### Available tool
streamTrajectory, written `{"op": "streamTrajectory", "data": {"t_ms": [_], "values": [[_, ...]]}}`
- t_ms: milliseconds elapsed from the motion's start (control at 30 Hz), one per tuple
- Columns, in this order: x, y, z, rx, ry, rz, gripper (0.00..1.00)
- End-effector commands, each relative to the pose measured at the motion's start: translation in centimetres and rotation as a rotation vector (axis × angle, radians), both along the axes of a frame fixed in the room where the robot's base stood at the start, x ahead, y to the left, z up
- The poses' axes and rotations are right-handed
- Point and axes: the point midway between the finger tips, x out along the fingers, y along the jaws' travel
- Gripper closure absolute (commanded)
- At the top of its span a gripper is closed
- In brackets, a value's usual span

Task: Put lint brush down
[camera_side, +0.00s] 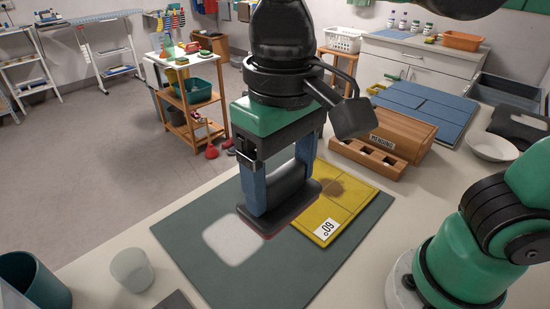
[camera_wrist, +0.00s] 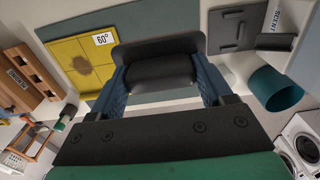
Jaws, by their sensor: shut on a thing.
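My gripper (camera_side: 282,188) is shut on the lint brush (camera_side: 288,203), a dark, flat-based brush with a raised grip and a thin reddish lower edge. The blue fingers stand at either end of it. The brush is roughly level over the green mat (camera_side: 215,285), between a whitish fuzzy patch (camera_side: 235,240) and a yellow cloth (camera_side: 345,205). I cannot tell whether its underside touches the mat. In the wrist view the brush (camera_wrist: 160,68) spans between the two fingers. Its underside is hidden there.
The yellow cloth has a brown stain and a 60° tag. A wooden box labelled MENDING (camera_side: 405,133) stands behind. A teal cup (camera_side: 35,280) and a frosted cup (camera_side: 131,268) stand left. A white bowl (camera_side: 492,147) is right. The mat's front is clear.

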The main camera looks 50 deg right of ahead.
Motion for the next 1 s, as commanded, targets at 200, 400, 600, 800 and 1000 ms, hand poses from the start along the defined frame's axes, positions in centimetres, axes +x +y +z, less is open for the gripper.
{"op": "streamTrajectory", "data": {"t_ms": [200, 400, 600, 800, 1000], "values": [[-0.1, 0.0, -4.9, 0.0, 0.0, 0.0, 1.0], [0.0, 0.0, -9.0, 0.0, 0.0, 0.0, 1.0], [0.1, 0.0, -12.6, 0.001, 0.0, 0.001, 1.0], [0.1, 0.1, -14.7, 0.001, 0.0, 0.001, 1.0], [0.0, 0.0, -15.7, 0.001, 0.0, 0.001, 1.0]]}}
